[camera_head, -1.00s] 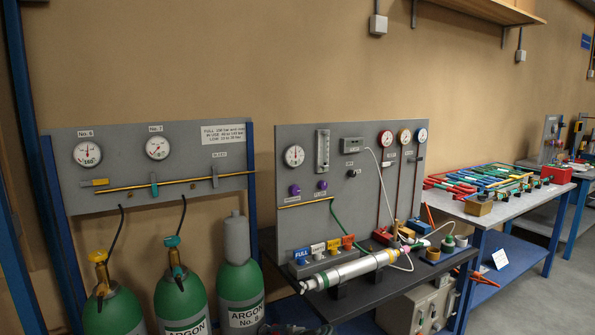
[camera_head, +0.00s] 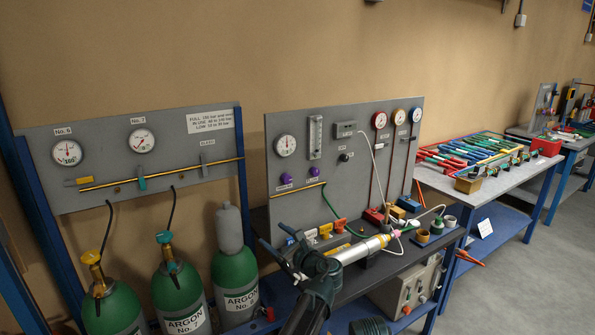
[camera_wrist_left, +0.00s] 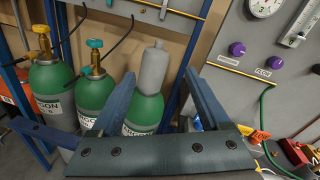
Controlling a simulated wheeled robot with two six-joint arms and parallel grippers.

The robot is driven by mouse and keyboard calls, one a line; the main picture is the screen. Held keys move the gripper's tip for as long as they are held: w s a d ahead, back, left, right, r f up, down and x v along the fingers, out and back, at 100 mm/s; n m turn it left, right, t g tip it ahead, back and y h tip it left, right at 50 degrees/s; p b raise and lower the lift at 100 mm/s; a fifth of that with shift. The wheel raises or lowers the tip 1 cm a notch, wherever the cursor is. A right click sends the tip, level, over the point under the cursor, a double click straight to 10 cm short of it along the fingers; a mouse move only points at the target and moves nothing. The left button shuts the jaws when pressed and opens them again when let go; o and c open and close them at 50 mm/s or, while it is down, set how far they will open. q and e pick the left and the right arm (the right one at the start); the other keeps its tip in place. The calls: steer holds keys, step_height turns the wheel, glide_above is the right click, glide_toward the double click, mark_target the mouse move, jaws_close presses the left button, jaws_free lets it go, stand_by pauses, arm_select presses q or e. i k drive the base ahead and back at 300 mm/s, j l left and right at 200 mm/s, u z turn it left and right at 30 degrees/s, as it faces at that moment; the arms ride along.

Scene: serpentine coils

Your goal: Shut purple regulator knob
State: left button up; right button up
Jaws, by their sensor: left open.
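Two purple knobs sit on the grey panel (camera_head: 390,150), below its left dial. The left purple knob (camera_head: 286,179) and the right purple knob (camera_head: 314,172) also show in the left wrist view, as the left purple knob (camera_wrist_left: 237,48) and the right purple knob (camera_wrist_left: 275,63). The right one's label reads like "FLOW"; the left one's label is too small to read. My left gripper (camera_head: 272,235) is open and empty, in front of the panel, below and left of the knobs and apart from them. In the wrist view its fingers (camera_wrist_left: 160,80) spread before the cylinders. My right gripper is not in view.
Green argon cylinders (camera_head: 236,285) stand left of the panel. A silver tube (camera_head: 360,250) lies on the dark bench, partly behind my left arm. A green hose (camera_head: 330,205) hangs near the knobs. A table with coloured bars (camera_head: 470,150) is at right.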

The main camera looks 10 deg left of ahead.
mark_target(286, 178)
steer(key=i+j+z, duration=0.3)
steer(key=i+j, duration=0.15)
steer(key=i, duration=0.15)
steer(key=i+j, duration=0.1)
steer(key=j, duration=0.4)
